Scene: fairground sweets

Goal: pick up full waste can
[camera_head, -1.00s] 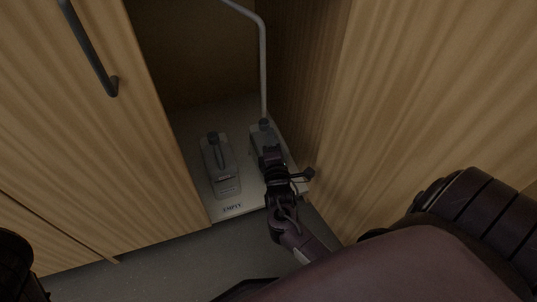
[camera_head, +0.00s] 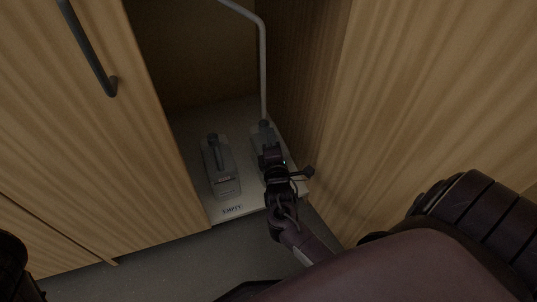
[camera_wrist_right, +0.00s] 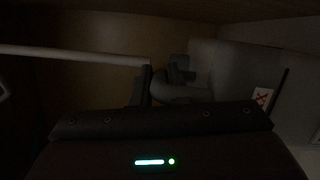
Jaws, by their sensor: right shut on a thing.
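Two grey cans stand side by side on the pale cabinet floor. The right can (camera_head: 257,138) is partly hidden behind my right gripper (camera_head: 270,158), which is shut on it at its upper part, seemingly the handle. In the right wrist view the can's grey body (camera_wrist_right: 235,75) fills the right side, with a small white label bearing a red mark and a dark rounded handle (camera_wrist_right: 180,92) at the jaws. The exact grip is dark and hard to see. My left gripper is not in view.
The other can (camera_head: 222,175) stands to the left, behind a floor label (camera_head: 232,209) that seems to read EMPTY. A grey pipe (camera_head: 263,70) comes down to the right can's top. A wooden door (camera_head: 95,140) and a wooden panel (camera_head: 420,100) flank the opening closely.

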